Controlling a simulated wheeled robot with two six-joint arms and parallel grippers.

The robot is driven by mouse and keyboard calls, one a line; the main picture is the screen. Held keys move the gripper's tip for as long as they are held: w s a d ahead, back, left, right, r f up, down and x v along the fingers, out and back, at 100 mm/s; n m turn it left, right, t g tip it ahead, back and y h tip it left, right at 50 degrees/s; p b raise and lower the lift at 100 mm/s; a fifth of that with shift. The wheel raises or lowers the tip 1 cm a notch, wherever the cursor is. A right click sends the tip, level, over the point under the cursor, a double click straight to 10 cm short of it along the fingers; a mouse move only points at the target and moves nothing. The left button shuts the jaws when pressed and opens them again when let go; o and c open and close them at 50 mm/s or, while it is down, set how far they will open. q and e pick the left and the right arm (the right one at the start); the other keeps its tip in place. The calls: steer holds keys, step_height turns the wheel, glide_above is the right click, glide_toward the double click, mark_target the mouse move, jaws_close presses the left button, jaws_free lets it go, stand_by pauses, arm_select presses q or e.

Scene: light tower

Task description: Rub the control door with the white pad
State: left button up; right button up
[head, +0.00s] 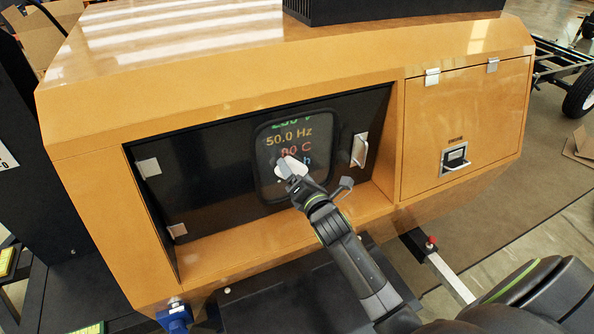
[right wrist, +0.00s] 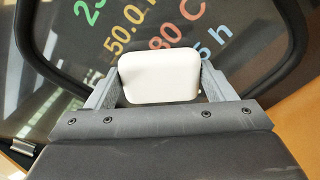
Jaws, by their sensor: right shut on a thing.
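The control door (head: 215,170) is a dark panel set in a recess of the orange housing. It has a framed window (head: 270,178) with coloured readouts, a light handle on its right and hinges on its left. My right gripper (head: 291,172) is shut on the white pad (head: 283,164), in front of the window's lower middle. In the right wrist view the white pad (right wrist: 160,77) sits between both fingers and covers part of the window glass. I cannot tell whether the pad touches the glass. My left gripper is not in view.
The recess has an orange lower ledge (head: 240,248) and side walls around the door. A closed orange side door (head: 465,110) with a black latch (head: 455,158) is to the right. A red-knobbed part (head: 431,242) stands at lower right. Open floor lies beyond.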

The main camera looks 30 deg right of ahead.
steer(key=shift+s+r+p, duration=0.1)
steer(key=shift+s+p, duration=0.2)
steer(key=shift+s, duration=0.2)
steer(key=s+p, duration=0.1)
steer(key=s, duration=0.2)
steer(key=shift+p, duration=0.3)
steer(key=shift+s+a+p, duration=0.1)
steer(key=shift+s+p, duration=0.2)
steer(key=shift+s, duration=0.4)
steer(key=s+p, duration=0.1)
steer(key=s, duration=0.2)
steer(key=shift+a, duration=0.1)
steer(key=shift+f, duration=0.2)
